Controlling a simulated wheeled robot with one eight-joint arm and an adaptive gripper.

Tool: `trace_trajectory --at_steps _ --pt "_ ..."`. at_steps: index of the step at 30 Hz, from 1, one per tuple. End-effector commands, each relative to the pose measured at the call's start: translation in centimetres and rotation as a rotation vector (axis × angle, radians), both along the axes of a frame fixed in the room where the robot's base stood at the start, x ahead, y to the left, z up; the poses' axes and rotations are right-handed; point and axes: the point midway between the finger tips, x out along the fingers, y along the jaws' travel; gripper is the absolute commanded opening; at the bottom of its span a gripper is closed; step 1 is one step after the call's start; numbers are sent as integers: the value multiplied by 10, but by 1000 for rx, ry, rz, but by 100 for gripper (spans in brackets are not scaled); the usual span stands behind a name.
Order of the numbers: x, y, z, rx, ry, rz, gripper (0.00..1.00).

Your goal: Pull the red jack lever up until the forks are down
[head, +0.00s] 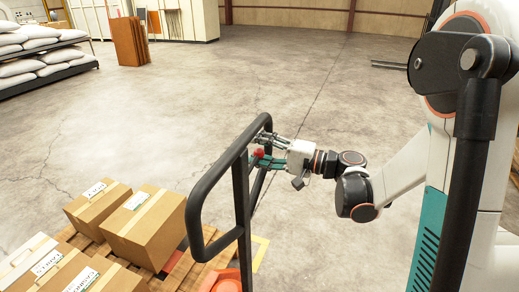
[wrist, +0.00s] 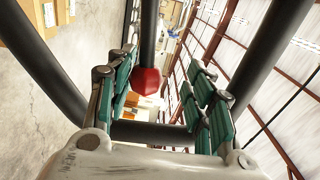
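The red jack lever shows as a red knob (wrist: 146,82) on a black rod (wrist: 148,35) in the wrist view. In the head view the knob (head: 258,153) is beside the black handle frame (head: 240,195) of the pallet jack. My gripper (head: 263,149) reaches in from the right at the handle. In the wrist view my gripper (wrist: 163,76) is open, with green-padded fingers on both sides of the knob. The knob is nearer the left fingers. I see no clear grip on it, and cannot tell if they touch. The forks are mostly hidden under the pallet.
Cardboard boxes (head: 146,226) stand on a wooden pallet (head: 190,272) at the lower left. The orange jack body (head: 228,281) is at the bottom. A rack of white sacks (head: 40,68) stands at the far left. The concrete floor behind the handle is clear.

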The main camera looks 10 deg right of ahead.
Motion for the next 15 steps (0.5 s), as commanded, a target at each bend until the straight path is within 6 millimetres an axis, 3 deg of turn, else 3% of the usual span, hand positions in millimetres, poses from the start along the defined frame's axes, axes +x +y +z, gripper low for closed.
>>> trace_trajectory --at_steps 9,15 --pt "-1 0 -12 0 0 1 47" --pt "-10 -14 -11 0 0 -2 47"
